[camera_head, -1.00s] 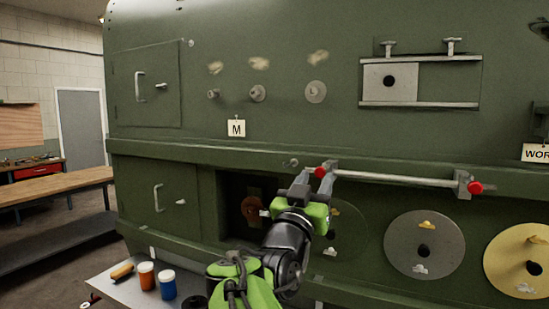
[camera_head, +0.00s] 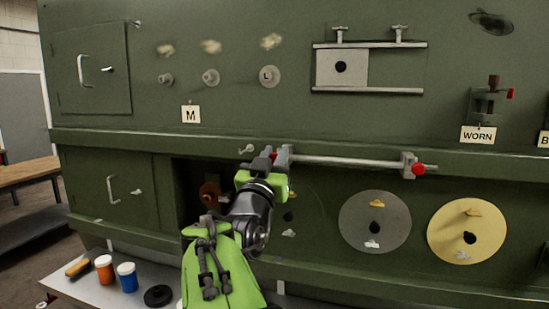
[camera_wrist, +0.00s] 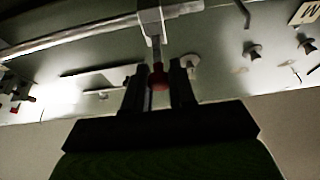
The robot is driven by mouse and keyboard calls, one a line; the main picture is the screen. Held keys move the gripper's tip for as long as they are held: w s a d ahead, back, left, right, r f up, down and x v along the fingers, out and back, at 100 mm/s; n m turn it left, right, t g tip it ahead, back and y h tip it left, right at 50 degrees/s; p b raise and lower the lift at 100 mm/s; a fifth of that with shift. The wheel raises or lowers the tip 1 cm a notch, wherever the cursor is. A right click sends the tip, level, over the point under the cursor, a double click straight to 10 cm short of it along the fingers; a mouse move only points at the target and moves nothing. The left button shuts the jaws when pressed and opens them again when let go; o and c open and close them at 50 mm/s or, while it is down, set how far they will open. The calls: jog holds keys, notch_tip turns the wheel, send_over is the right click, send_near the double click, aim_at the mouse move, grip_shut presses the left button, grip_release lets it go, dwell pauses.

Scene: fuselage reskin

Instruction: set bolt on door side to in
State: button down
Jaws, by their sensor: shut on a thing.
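The rail (camera_head: 345,161) runs along the green ledge between two grey brackets. Its left bracket (camera_head: 285,152), nearer the door side, carries a bolt with a red knob (camera_head: 274,156), mostly hidden by my gripper in the head view. In the wrist view the bolt's grey shaft (camera_wrist: 156,50) shows between the bracket (camera_wrist: 155,20) and the red knob (camera_wrist: 158,78). My gripper (camera_head: 262,160) is at this knob. Its dark fingers (camera_wrist: 158,85) are on both sides of the knob, shut on it. The right bracket has another red knob (camera_head: 418,169).
Below the rail are an open dark recess (camera_head: 185,190), a grey disc (camera_head: 375,222) and a yellow disc (camera_head: 466,232). Closed doors with handles (camera_head: 90,70) stand at the left. A low bench holds orange (camera_head: 104,268) and blue (camera_head: 127,276) jars. A WORN tag (camera_head: 478,135) hangs at right.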

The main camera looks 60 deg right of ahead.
jog(key=d, duration=0.2)
jog(key=shift+w+d, duration=0.25)
jog(key=shift+d, duration=0.1)
jog(key=shift+a+r, duration=0.1)
jog(key=shift+a, duration=0.05)
jog(key=c, duration=1.4)
grip_release()
jog(key=o, duration=0.3)
jog(key=shift+d, duration=0.25)
jog(key=b+v, duration=0.7)
jog(key=v, duration=0.9)
